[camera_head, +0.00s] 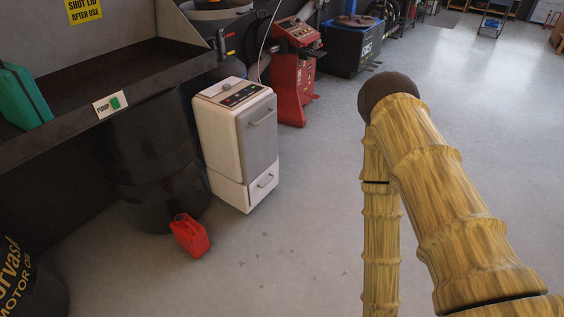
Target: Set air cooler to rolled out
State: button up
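The likely air cooler is a white upright cabinet (222,135) left of the middle. My arm, with a wood-like, bamboo-looking surface, fills the right side and bends at a dark joint. My gripper is not in view, and the arm shown is apart from the cabinet. The cabinet's back and underside are hidden.
A dark bench (130,75) runs along the left. A red machine (293,75) stands behind the cabinet. The floor (310,220) between cabinet and arm is clear.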

aim_at(239, 139)
jog(key=u, duration=0.1)
jog(key=i, duration=1.75)
jog(key=z, duration=0.2)
